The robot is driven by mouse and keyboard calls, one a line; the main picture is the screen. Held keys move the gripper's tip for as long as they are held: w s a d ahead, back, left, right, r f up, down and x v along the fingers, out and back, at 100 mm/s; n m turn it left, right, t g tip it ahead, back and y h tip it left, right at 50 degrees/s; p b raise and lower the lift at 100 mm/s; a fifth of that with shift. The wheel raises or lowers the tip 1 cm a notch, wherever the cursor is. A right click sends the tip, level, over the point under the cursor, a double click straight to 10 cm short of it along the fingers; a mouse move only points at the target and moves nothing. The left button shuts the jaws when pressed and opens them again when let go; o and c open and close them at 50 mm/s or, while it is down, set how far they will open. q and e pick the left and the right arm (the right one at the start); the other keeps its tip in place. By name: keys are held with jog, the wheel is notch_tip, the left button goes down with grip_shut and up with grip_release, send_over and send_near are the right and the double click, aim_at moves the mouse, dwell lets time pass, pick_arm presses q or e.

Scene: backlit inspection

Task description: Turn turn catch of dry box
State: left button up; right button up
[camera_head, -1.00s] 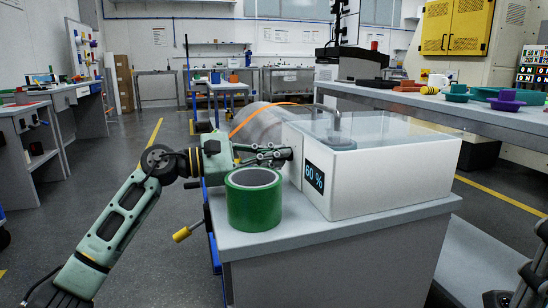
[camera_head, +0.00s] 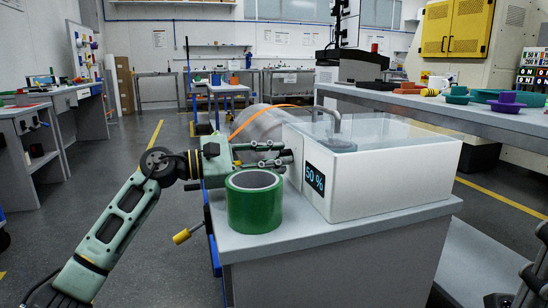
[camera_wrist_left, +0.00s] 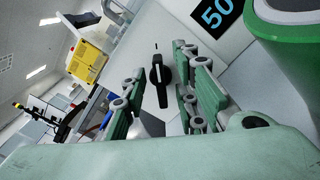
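The dry box (camera_head: 390,180) is a white box with a clear lid on a grey bench, with a display reading 50 % on its front. It also shows tilted in the left wrist view (camera_wrist_left: 180,25). The turn catch (camera_wrist_left: 158,80) is a small black knob on its white wall. In the head view the catch is hidden behind my gripper. My left gripper (camera_head: 272,154) is at the box's left side. In the left wrist view its open fingers (camera_wrist_left: 158,98) lie to either side of the catch, with gaps visible.
A green roll (camera_head: 254,208) stands on the bench (camera_head: 350,232) just below my left gripper, close to the box. A yellow-handled lever (camera_head: 182,236) sticks out left of the bench. A long table (camera_head: 480,120) with coloured parts stands behind. The floor at left is open.

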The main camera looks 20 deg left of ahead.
pick_arm(q)
jog(key=v, duration=1.2)
jog(key=shift+d, duration=0.1)
